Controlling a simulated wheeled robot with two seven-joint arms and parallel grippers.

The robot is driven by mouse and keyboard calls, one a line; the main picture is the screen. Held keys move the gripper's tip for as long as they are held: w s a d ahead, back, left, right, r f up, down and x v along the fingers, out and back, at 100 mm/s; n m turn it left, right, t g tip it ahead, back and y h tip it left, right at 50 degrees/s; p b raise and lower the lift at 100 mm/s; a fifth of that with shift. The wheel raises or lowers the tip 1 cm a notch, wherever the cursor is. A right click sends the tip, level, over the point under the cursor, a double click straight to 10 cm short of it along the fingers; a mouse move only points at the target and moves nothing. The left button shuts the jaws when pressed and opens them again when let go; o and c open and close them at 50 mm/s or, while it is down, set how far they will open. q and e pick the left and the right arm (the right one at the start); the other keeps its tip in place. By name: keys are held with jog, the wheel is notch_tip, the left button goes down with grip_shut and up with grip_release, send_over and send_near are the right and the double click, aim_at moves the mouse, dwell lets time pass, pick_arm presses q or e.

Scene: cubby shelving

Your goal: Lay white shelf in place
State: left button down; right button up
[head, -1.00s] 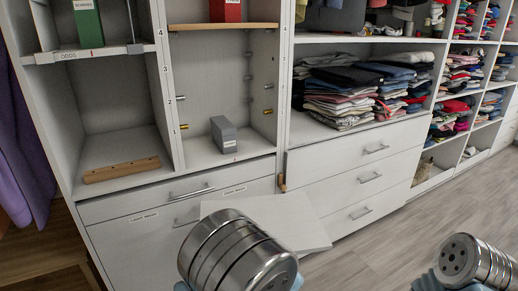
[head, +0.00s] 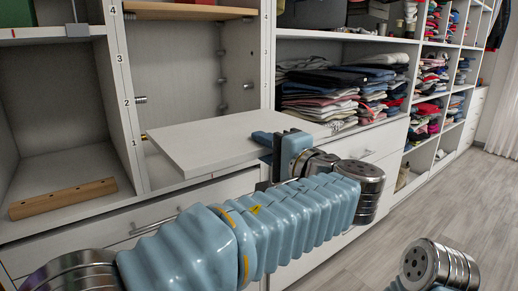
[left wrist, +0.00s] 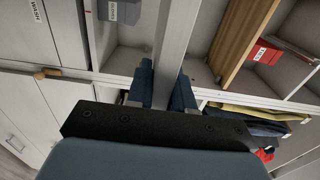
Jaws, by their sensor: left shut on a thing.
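The white shelf (head: 205,145) is a flat board, held roughly level at the front of the middle cubby, near the label 1. Its left end is close to the divider; I cannot tell whether it touches or rests on any pin. My left gripper (head: 290,150) is shut on the board's right front part. In the left wrist view the white shelf (left wrist: 176,45) shows edge-on between the fingers of my left gripper (left wrist: 164,88). Metal pins (head: 222,82) stick out of the cubby walls. My right gripper is out of view.
A wooden shelf (head: 190,12) sits higher in the same cubby. A wooden block (head: 62,198) lies in the left cubby. A grey box (left wrist: 120,12) and a red binder (left wrist: 264,50) show in the left wrist view. Folded clothes (head: 340,88) fill the shelf to the right.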

aim_at(222, 122)
pick_arm(q)
jog(key=shift+s, duration=0.1)
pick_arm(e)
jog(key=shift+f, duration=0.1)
